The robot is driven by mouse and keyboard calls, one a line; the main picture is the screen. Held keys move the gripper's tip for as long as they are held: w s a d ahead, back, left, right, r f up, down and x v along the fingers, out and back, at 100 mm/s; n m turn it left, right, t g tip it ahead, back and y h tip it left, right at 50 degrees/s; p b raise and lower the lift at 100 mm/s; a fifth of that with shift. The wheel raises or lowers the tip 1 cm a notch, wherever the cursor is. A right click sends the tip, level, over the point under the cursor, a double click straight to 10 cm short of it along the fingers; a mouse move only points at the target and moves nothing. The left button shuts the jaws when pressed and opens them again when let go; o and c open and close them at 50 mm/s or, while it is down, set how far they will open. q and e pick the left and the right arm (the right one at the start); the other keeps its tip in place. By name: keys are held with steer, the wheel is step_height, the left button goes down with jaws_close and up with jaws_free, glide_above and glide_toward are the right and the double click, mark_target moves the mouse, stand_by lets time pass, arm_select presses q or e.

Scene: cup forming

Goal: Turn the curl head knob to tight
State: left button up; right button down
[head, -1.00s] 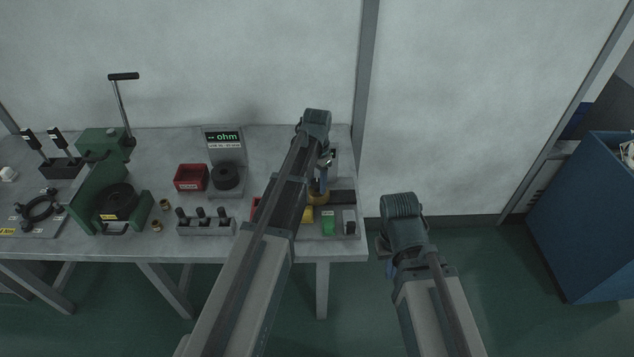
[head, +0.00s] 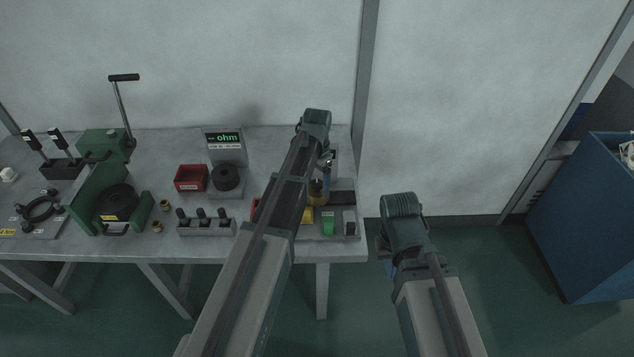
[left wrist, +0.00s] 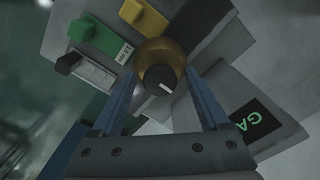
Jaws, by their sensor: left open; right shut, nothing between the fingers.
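The curl head knob (left wrist: 160,79) is black with a white pointer line and sits on a round brass head (left wrist: 152,52). The brass head also shows in the head view (head: 319,197), partly hidden by my gripper. My left gripper (left wrist: 160,72) is open, pointing down over the brass head, with one blue finger on each side of the knob. I cannot tell whether the fingers touch the brass. The pointer line slants down to the right in the left wrist view; its scale is not readable. My right gripper (head: 388,265) is shut and empty, off the table's right edge.
Green (left wrist: 88,40) and yellow (left wrist: 144,17) blocks and a black switch (left wrist: 69,62) sit beside the head. A gauge display (left wrist: 252,120) is close by. A green press (head: 105,190), red bin (head: 191,178) and rack of plugs (head: 206,225) stand further left.

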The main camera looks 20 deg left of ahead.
mark_target(317, 183)
arm_select(q)
step_height(317, 183, up, 14)
steer(key=p, duration=1.3)
steer(key=shift+f, duration=0.25)
steer(key=shift+f, duration=0.1)
steer(key=s+d+f+b, duration=0.1)
steer(key=s+d, duration=0.3)
steer(key=s, duration=0.4)
steer(key=s+d+f+n+b, duration=0.1)
steer(key=s+d, duration=0.3)
steer(key=s, duration=0.4)
steer(key=s+d+f+n+y+b, duration=0.1)
steer(key=s+d, duration=0.3)
steer(key=s, duration=0.4)
steer(key=shift+d+f+b, duration=0.35)
steer(key=shift+f+b, duration=0.25)
steer(key=shift+b, duration=0.1)
